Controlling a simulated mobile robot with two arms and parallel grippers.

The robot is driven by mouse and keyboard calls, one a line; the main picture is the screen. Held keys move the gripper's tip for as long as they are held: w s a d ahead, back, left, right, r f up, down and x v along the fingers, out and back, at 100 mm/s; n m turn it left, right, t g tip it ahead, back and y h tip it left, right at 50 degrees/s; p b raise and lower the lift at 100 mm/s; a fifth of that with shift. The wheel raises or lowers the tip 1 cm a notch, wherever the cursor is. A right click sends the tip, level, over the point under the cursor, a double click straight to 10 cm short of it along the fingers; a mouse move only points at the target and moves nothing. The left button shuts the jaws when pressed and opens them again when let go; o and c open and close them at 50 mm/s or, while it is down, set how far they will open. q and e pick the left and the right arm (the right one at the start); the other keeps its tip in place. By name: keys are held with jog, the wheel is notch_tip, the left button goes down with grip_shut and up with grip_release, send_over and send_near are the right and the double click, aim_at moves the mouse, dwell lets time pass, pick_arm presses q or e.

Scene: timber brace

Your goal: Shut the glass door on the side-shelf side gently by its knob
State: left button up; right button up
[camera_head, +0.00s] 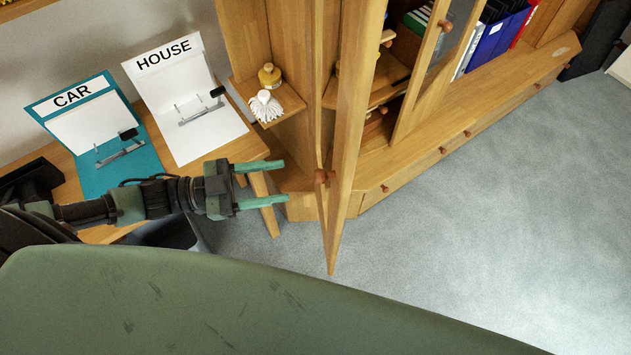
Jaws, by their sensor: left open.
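The wooden-framed glass door (349,110) on the side-shelf side stands open, swung out from the cabinet and seen nearly edge-on. Its round brown knob (320,176) is on the frame, facing left. My left gripper (284,182) is open and empty. Its two green fingers point right toward the knob, with a gap between the fingertips and the knob. My right gripper is not in view.
A second door (424,70) with a knob (445,25) also stands out from the cabinet. A wooden table (240,149) at left holds CAR (72,95) and HOUSE (165,55) folders. Drawers with knobs run along the cabinet base (470,132). The grey floor (470,230) at right is clear.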

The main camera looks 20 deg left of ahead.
pick_arm(q)
jog(key=p+x, duration=0.2)
jog(key=x, duration=0.5)
jog(key=shift+d+r+g, duration=0.25)
jog(key=shift+d+g, duration=0.05)
jog(key=shift+d, duration=0.15)
grip_shut()
dwell(1.0)
